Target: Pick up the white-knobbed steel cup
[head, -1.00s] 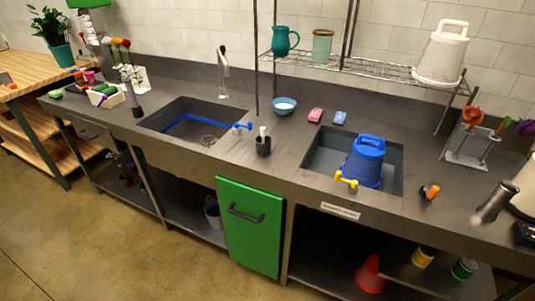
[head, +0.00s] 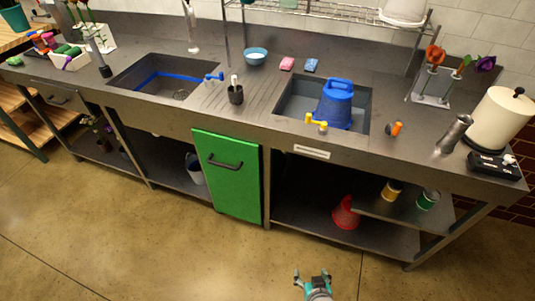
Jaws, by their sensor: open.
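A steel cylinder (head: 455,134) stands on the right part of the counter in the head view, leaning in the picture; no white knob can be made out on it. Another steel cylinder (head: 98,57) stands at the far left of the counter. A small dark cup (head: 236,92) with a white top part stands between the two sinks. I cannot tell for sure which is the white-knobbed steel cup. My gripper (head: 311,276) is at the bottom edge, over the floor in the picture, in front of the counter. Its fingers are spread, open and empty, apart from everything.
A blue bucket (head: 336,105) sits in the right sink (head: 290,95). A flower holder (head: 430,90) is behind. The floor (head: 180,240) in front is clear.

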